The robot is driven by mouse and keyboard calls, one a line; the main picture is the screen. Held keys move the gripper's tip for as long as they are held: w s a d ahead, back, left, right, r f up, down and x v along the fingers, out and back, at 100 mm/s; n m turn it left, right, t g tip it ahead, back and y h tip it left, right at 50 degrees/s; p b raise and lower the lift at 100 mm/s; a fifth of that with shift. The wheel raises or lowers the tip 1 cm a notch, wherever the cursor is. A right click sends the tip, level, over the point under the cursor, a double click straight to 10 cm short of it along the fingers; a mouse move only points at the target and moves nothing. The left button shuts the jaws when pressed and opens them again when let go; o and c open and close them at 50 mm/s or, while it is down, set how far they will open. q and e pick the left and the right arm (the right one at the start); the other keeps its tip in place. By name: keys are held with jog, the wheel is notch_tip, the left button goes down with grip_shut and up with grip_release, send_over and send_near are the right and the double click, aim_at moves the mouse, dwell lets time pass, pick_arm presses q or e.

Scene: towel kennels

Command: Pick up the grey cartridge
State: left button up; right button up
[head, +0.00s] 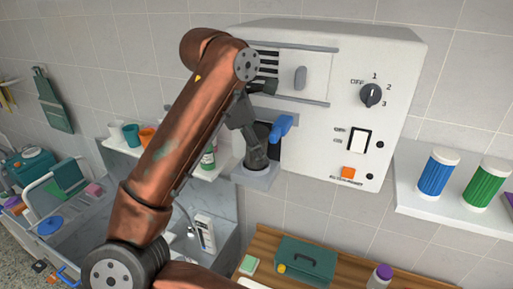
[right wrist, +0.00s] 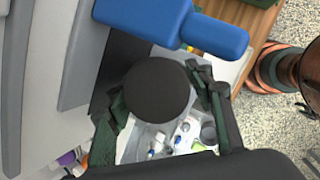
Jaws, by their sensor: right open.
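The grey cartridge (right wrist: 157,91) shows in the right wrist view as a very dark, round-topped cylinder below a blue lever (right wrist: 215,35). In the head view it stands in the grey holder (head: 254,178) on the front of the white machine (head: 330,130), mostly hidden by my gripper; the blue lever (head: 281,128) is just to its right. My right gripper (head: 256,158) reaches down at the holder. In the right wrist view its open dark green fingers (right wrist: 160,108) lie on either side of the cartridge. I cannot tell whether they touch it. My left gripper is not in view.
The machine carries a dial (head: 370,95), a rocker switch (head: 359,140) and an orange button (head: 348,173). A white shelf at right holds a blue canister (head: 437,173) and a green canister (head: 486,183). A green toolbox (head: 305,260) sits on the wooden bench below.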

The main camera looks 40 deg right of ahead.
jog(key=shift+c, duration=0.7)
jog(key=c, duration=1)
jog(key=shift+r, duration=0.15)
